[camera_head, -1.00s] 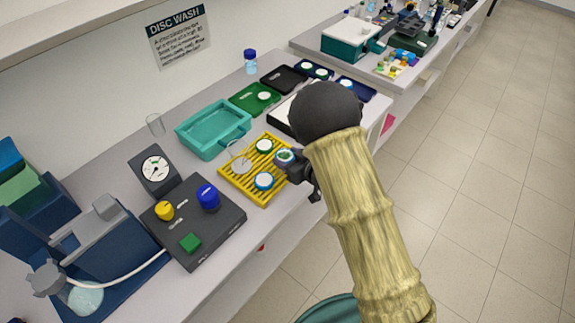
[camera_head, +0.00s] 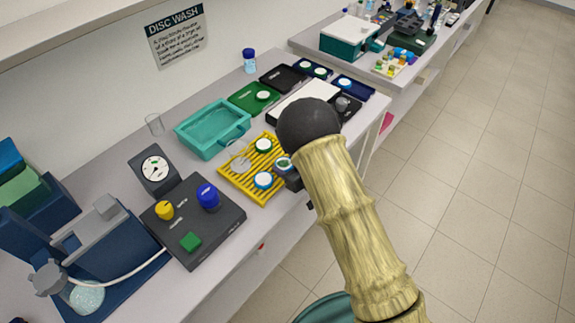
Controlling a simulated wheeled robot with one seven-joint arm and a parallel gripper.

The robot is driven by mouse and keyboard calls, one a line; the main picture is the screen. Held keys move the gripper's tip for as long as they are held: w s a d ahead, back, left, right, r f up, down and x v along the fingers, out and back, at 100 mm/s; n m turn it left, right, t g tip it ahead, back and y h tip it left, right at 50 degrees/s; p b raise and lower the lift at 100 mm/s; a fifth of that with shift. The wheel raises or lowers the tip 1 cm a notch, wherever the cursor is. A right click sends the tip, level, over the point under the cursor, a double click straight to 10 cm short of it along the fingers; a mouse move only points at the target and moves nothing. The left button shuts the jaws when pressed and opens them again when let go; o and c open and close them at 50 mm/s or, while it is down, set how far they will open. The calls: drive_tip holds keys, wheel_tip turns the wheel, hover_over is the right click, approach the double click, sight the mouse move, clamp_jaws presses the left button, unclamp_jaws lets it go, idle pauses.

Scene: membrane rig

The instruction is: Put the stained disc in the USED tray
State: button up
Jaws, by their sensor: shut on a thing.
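My gripper (camera_head: 290,174) is mostly hidden behind my own arm, at the right edge of the yellow slatted rack (camera_head: 246,187). It is shut on a small disc (camera_head: 284,162) with a dark-rimmed, greenish stained centre. I cannot tell whether this disc touches the rack. A green-rimmed disc (camera_head: 264,146) and a blue-rimmed disc (camera_head: 263,180) lie on the rack. A black tray (camera_head: 283,78) and a dark tray (camera_head: 346,107), which holds a grey round thing, stand farther back. Their labels are too small to read, so I cannot tell which is USED.
A green tray (camera_head: 243,99) with a white disc, a teal bin (camera_head: 205,137) and a white board (camera_head: 304,94) stand beyond the rack. A control box (camera_head: 220,229) with knobs is at its left. A clear glass vessel (camera_head: 240,163) stands on the rack.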

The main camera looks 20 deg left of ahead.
drive_tip(key=o, duration=0.9)
drive_tip(key=shift+f, duration=0.1)
drive_tip(key=shift+o, duration=0.2)
drive_tip(key=b+v, duration=0.2)
drive_tip(key=v, duration=1)
